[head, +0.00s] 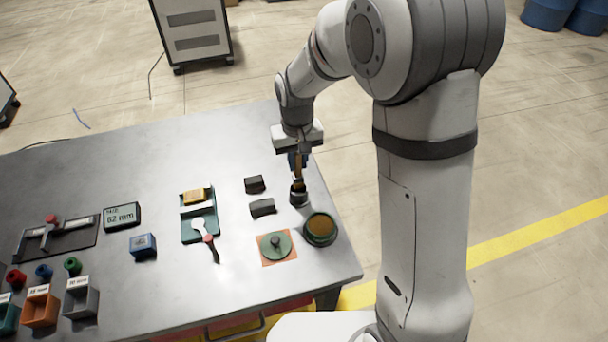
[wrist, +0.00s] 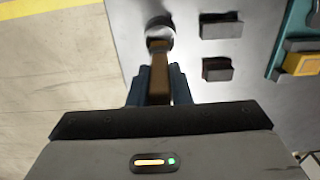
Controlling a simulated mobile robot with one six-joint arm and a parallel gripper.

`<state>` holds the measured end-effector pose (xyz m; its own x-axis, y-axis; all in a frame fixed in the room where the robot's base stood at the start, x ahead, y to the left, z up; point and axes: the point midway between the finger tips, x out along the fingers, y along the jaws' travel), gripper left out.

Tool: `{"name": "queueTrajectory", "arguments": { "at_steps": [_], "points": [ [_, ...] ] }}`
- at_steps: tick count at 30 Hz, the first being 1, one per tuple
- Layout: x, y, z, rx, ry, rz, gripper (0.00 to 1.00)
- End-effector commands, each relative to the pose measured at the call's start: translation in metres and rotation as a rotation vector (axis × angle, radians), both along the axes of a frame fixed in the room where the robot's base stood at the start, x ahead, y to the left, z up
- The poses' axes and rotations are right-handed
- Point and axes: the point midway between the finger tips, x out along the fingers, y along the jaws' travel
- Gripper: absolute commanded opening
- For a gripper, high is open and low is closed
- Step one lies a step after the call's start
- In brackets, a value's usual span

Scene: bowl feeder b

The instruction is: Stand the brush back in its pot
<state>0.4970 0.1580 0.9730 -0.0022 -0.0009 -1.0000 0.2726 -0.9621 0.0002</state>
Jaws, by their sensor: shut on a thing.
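The brush (head: 298,173) has a brown handle and hangs roughly upright from my gripper (head: 297,158). The jaws are shut on its handle (wrist: 159,80), which also shows between the blue fingers in the wrist view. The pot (head: 299,198) is a small dark cup on the table near its right edge, directly under the brush. In the wrist view the pot (wrist: 168,32) shows as a round grey shape at the brush's far end. The brush's lower end overlaps the pot in both views. I cannot tell whether it is inside or just above the rim.
Two dark blocks (head: 262,207) (head: 254,184) lie left of the pot. A green round container (head: 320,229) with brown contents stands in front of it. A green lid (head: 275,244) lies on an orange square. A teal tray (head: 187,232) is further left. The table's right edge is close.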

Motion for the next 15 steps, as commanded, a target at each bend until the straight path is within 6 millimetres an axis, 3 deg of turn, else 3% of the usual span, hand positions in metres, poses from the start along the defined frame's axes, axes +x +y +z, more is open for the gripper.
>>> {"name": "queueTrajectory", "arguments": {
  "at_steps": [9, 15],
  "points": [
    [0.0, 0.0, -0.038, -0.001, 0.002, 0.0, 0.0],
    [0.0, 0.0, -0.044, 0.0, -0.001, 0.001, 0.0]
  ]
}}
